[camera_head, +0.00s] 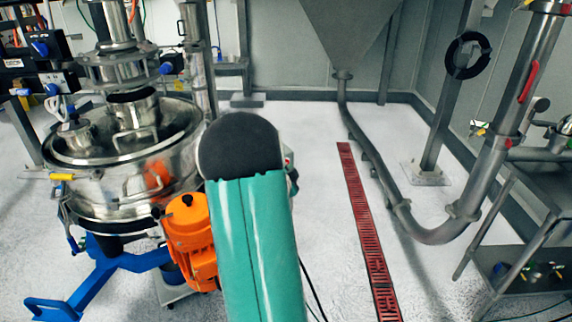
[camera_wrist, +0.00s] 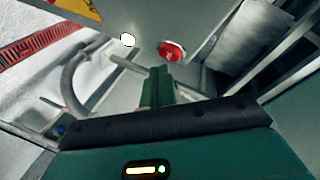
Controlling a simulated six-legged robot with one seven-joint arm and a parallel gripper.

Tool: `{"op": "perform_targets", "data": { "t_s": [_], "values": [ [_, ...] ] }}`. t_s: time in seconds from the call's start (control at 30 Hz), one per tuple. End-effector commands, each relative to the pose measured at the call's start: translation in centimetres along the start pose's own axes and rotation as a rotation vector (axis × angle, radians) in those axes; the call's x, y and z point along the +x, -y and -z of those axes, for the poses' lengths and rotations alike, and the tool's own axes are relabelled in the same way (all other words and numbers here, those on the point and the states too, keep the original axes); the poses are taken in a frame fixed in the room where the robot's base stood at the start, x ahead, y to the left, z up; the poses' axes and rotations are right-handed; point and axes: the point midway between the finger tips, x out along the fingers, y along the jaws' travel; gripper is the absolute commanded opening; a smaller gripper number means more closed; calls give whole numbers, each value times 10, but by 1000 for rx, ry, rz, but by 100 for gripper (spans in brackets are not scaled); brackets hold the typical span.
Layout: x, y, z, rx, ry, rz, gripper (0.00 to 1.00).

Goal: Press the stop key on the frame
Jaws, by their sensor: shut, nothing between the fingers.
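A round red key (camera_wrist: 172,51) with a pale mark sits on a grey metal panel (camera_wrist: 200,18) in the upper middle of the wrist view. A round white key (camera_wrist: 127,40) is to its left on the same panel. My gripper (camera_wrist: 158,73) is shut and empty, its green fingers pointing at the panel. The fingertips appear just below and slightly left of the red key; I cannot tell whether they touch the panel. In the head view my green arm hides the gripper, and the red key cannot be made out clearly.
A steel sifter (camera_head: 125,175) with an orange motor (camera_head: 190,240) on a blue stand (camera_head: 100,275) is left of my arm. A red floor grate (camera_head: 362,220) and a curved pipe (camera_head: 435,236) are to the right. White floor lies open between arm and grate.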

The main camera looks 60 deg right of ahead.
Motion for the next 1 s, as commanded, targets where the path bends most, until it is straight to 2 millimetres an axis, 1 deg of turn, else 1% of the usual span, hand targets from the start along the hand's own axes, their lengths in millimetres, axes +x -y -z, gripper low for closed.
{"op": "perform_targets", "data": {
  "t_s": [0.43, 0.9, 1.0],
  "values": [
    [-4, -4, 4, -1, 0, -1, 0],
    [-33, -25, 24, -1, 1, -2, 0],
    [-37, -27, 27, 0, 0, -1, 0]
  ]
}}
